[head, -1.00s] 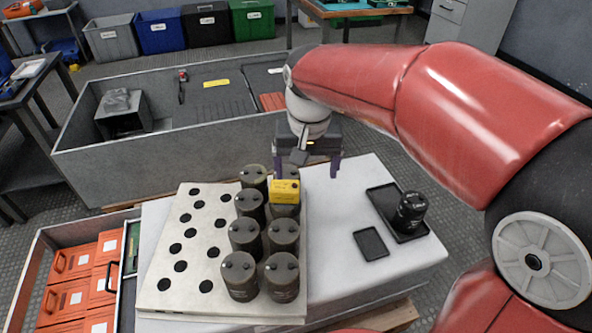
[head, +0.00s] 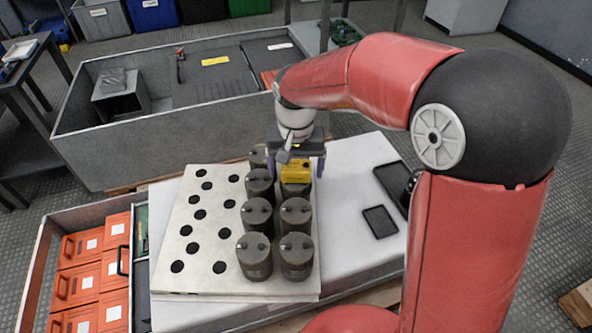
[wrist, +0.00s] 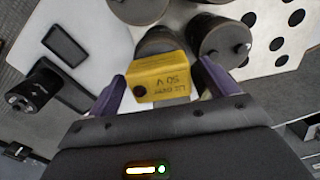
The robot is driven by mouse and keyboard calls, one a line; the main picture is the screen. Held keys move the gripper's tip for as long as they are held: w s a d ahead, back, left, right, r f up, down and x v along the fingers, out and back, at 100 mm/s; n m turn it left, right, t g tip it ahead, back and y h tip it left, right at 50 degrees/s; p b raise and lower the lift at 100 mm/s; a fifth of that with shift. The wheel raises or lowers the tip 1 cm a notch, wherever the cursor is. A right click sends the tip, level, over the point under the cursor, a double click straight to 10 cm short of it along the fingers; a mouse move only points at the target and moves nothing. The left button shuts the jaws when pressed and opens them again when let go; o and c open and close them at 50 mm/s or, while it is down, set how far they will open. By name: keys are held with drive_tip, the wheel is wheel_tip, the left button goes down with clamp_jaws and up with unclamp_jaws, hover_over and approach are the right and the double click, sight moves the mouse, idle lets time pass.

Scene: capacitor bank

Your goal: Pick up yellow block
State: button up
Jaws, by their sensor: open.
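The yellow block (head: 296,171) rests on top of a dark capacitor in the right column of the bank. In the wrist view the yellow block (wrist: 158,80) shows printed text and a dark round spot, and it lies between the purple fingers. My gripper (head: 296,172) is open over the block, with one finger on each side. The capacitor under the block is partly hidden.
Several dark capacitors (head: 257,215) stand close around the block on a white holed plate (head: 200,260). A black tray (head: 388,178) and a small black lid (head: 380,222) lie to the right. A grey walled bench (head: 150,140) stands behind.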

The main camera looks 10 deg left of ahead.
drive_tip(key=c, duration=1.2)
drive_tip(key=shift+c, duration=0.2)
drive_tip(key=shift+r, duration=0.1)
